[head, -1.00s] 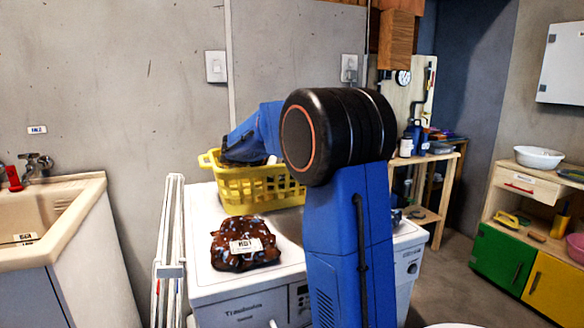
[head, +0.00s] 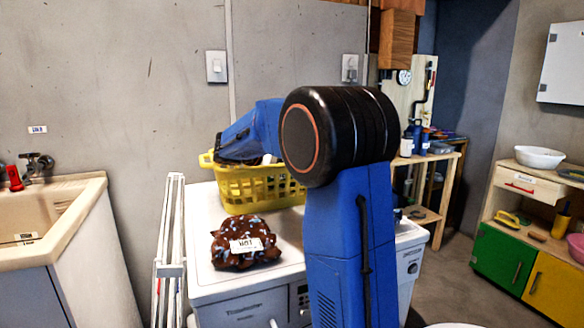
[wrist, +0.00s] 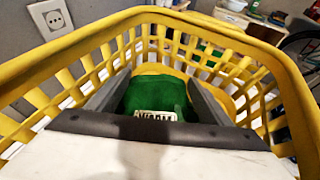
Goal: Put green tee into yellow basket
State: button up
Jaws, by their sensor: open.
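The yellow basket (head: 232,190) stands on the white machine at the back, against the wall. In the wrist view its rim (wrist: 105,38) surrounds my gripper. The green tee (wrist: 160,92) is a bunched green cloth with a white printed label, inside the basket. My gripper (wrist: 158,80) is open above it, one grey finger at each side of the cloth. I cannot tell whether the fingers touch it. In the head view my arm hides the gripper and the basket's far side, and the tee does not show.
A brown patterned garment (head: 228,257) with a white label lies on the white machine top (head: 208,272) in front of the basket. A folded white rack (head: 172,240) stands left of the machine, beside a sink (head: 60,212). A wooden shelf (head: 436,160) is behind right.

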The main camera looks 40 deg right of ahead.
jog(key=v, duration=0.9)
jog(key=shift+a, duration=0.25)
jog(key=shift+r, duration=0.15)
